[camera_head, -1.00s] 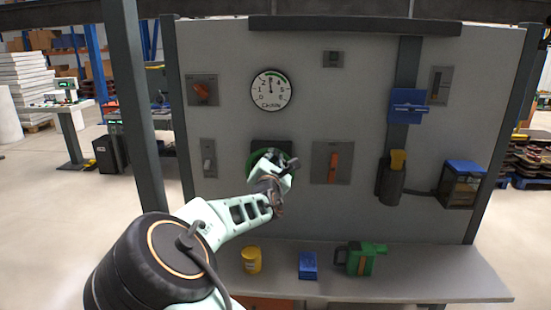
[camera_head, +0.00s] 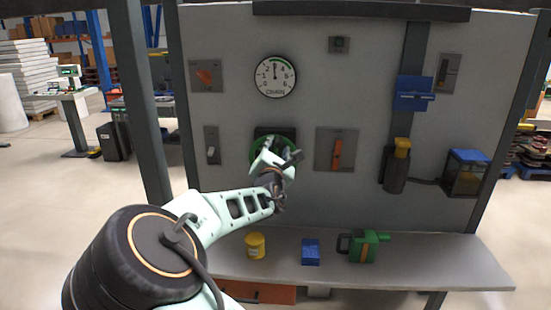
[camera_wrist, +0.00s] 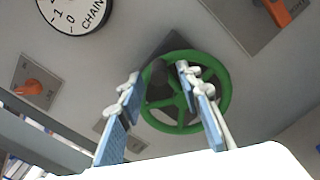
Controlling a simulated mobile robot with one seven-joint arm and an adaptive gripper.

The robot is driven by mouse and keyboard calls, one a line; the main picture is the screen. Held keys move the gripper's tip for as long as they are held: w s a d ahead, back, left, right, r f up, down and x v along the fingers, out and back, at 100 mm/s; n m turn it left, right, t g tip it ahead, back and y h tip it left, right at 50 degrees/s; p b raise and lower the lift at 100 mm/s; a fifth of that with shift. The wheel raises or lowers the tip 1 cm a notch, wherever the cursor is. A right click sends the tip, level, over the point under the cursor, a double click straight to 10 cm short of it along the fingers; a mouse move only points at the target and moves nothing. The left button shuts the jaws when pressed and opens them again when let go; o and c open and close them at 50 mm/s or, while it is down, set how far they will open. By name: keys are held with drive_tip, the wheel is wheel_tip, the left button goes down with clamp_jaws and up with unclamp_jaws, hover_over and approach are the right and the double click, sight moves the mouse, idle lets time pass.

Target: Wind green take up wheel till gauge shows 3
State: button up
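The green take-up wheel (camera_wrist: 186,91) is spoked and mounted on a dark square plate on the panel. In the head view my gripper covers much of the wheel (camera_head: 258,150). My gripper (camera_wrist: 163,90) is open, its two blue-padded fingers spread apart in front of the wheel. I cannot tell whether a finger touches the rim. The round white CHAIN gauge (camera_head: 275,76) is above the wheel, with a green arc near its top. Its needle points about straight up, between the 2 and the 4. The wrist view shows only part of the gauge (camera_wrist: 75,12).
An orange rotary switch (camera_head: 205,76) is left of the gauge, and an orange lever (camera_head: 337,153) is right of the wheel. A shelf (camera_head: 420,268) below holds a yellow can (camera_head: 255,246), a blue box (camera_head: 311,252) and a green jug (camera_head: 365,247). A post (camera_head: 137,95) stands left.

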drive_tip(key=s, duration=0.9)
drive_tip(key=shift+s+a, duration=0.1)
drive_tip(key=s+d+f+m+g+h, duration=0.1)
drive_tip(key=s+d+f+m+g, duration=0.25)
drive_tip(key=d+f+m, duration=0.4)
drive_tip(key=s+d+f+m+g, duration=0.3)
drive_tip(key=d+f+m+g, duration=0.25)
drive_tip(key=f, duration=0.25)
drive_tip(key=s+d+r+m+g, duration=0.1)
drive_tip(key=s+r+m, duration=0.3)
drive_tip(key=s, duration=0.5)
drive_tip(key=s+d+r+m+g+y+p, duration=0.1)
drive_tip(key=s+r+m, duration=0.3)
drive_tip(key=s, duration=0.6)
drive_tip(key=s+d+r+m+g, duration=0.1)
drive_tip(key=s+d+r+m, duration=0.2)
drive_tip(key=s+m, duration=0.4)
drive_tip(key=s+r, duration=0.1)
drive_tip(key=s, duration=0.2)
drive_tip(key=shift+s+m+y, duration=0.25)
drive_tip(key=shift+m+y, duration=0.05)
drive_tip(key=shift+m, duration=0.1)
drive_tip(key=shift+d, duration=0.1)
drive_tip(key=shift+c, duration=0.7)
